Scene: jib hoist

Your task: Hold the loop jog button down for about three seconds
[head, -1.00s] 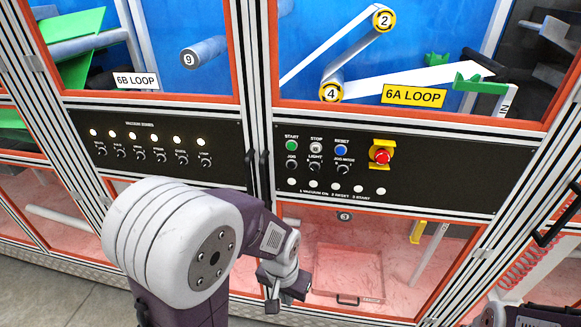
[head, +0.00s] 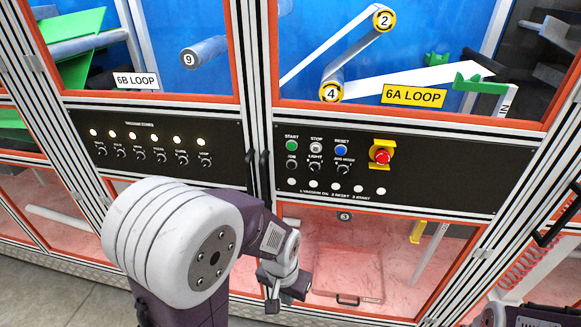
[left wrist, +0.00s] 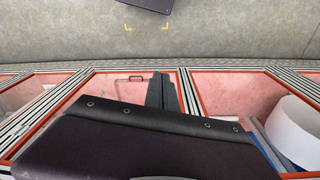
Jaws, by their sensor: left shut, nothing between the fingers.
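The black control panel (head: 420,185) is under the yellow 6A LOOP sign (head: 414,96) in the head view. It has a green START button (head: 292,145), a grey STOP button (head: 316,147) and a blue RESET button (head: 341,150). A dark knob labelled JOG (head: 291,165) is below START, and a JOG MODE knob (head: 344,168) is below RESET. No label reading loop jog is legible. My left gripper (head: 273,304) is shut and empty, low in front of the cabinet, below the panel and touching no button. Its dark fingers (left wrist: 162,92) show in the left wrist view. My right gripper is out of view.
A red emergency stop (head: 381,156) on a yellow plate sits right of the buttons. A second panel (head: 150,146) with several lit lamps and knobs is at left. Black door handles (head: 258,170) stick out between the panels. A lower clear door (head: 370,262) is behind my gripper.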

